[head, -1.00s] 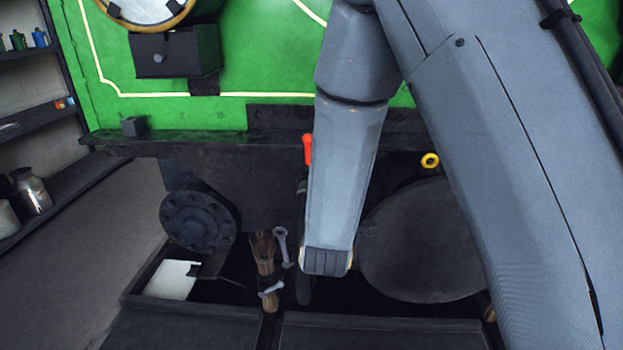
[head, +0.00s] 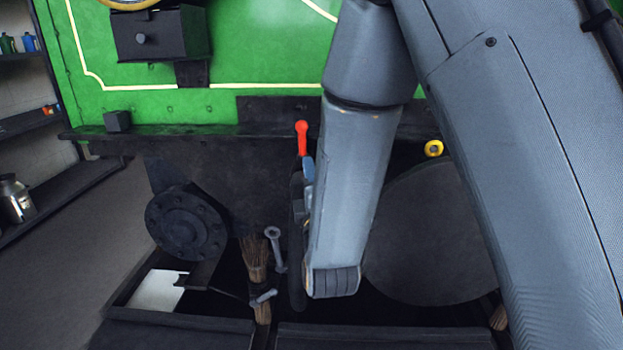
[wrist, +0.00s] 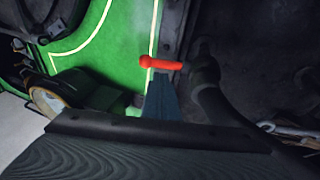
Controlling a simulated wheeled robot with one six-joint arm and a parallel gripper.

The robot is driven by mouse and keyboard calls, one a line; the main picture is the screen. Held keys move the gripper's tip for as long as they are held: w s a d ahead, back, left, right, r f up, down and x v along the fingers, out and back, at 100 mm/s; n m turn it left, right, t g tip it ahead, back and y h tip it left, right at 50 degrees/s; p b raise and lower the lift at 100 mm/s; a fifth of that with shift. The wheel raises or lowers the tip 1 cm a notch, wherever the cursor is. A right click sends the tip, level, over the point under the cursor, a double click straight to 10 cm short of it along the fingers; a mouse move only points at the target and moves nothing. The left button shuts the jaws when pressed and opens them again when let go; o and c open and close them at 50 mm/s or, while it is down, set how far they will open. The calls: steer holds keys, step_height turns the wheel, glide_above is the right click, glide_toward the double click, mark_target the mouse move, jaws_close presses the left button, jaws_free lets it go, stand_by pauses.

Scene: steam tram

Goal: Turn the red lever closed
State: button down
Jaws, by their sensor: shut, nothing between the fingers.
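The red lever (head: 302,138) points upright in the head view, in front of the dark frame under the green tram body. Its lower end meets a dark vertical pipe (head: 297,250). In the wrist view the red lever (wrist: 162,64) lies crosswise, with its rounded knob to the left. My gripper (head: 308,168) shows as a small blue-grey tip just below the red part, partly hidden by my arm. In the wrist view my gripper (wrist: 160,82) is shut and empty, its tip right by the lever. I cannot tell whether they touch.
A yellow ring-shaped part (head: 433,148) is to the right. A round flanged part (head: 186,226) is further left. A dark ledge (head: 200,132) runs below the green panel.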

mark_target(303, 140)
steer(key=x, duration=0.8)
steer(key=shift+w, duration=0.15)
